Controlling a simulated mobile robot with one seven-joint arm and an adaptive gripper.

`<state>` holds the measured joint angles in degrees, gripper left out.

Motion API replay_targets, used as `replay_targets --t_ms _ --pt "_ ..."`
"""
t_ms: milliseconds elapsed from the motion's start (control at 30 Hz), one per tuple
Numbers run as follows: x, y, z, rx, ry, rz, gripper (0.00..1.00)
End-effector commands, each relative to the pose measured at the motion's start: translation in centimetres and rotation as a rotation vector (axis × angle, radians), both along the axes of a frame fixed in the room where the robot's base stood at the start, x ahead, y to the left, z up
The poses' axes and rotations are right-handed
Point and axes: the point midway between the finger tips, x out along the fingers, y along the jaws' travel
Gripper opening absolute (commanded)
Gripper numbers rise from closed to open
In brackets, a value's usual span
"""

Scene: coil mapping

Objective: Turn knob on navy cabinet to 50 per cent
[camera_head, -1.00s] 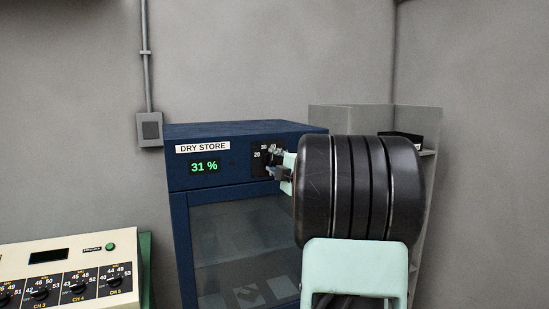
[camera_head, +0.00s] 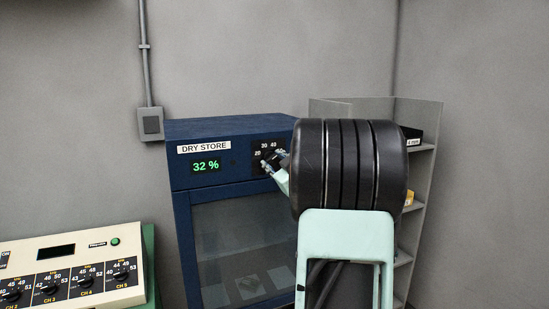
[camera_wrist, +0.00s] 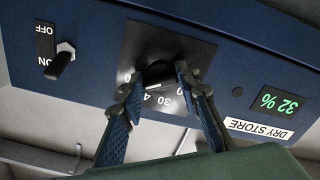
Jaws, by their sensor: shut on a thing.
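The navy cabinet (camera_head: 240,128) is labelled DRY STORE and its green display (camera_head: 206,167) reads 32 %. The black knob (camera_wrist: 158,72) sits on a dark dial plate with white numbers on the cabinet's upper front panel. My gripper (camera_wrist: 162,80) is shut on the knob, one finger on each side of it. In the head view my gripper (camera_head: 274,163) is at the dial plate, and my arm hides the right part of the panel. The display also shows in the wrist view (camera_wrist: 279,103), upside down. The knob's pointer is not clear.
An ON/OFF toggle switch (camera_wrist: 62,60) is on the same panel beside the dial. A cream control box (camera_head: 70,270) with several knobs stands at the lower left. A grey shelf unit (camera_head: 425,180) stands right of the cabinet, behind my arm.

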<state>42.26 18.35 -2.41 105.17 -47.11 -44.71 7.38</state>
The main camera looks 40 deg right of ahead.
Motion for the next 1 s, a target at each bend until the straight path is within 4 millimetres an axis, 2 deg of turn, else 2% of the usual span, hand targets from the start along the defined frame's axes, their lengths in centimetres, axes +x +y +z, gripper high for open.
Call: replay_targets --t_ms 300,867,900,1000 --pt "0.00 0.06 0.02 0.129 -0.031 0.000 0.06" --pt "0.01 0.06 -0.08 0.161 -0.039 0.000 0.06" --pt "0.02 0.07 -0.08 0.160 -0.039 0.000 0.32" --pt "0.01 0.06 -0.07 0.160 -0.039 0.000 0.43"
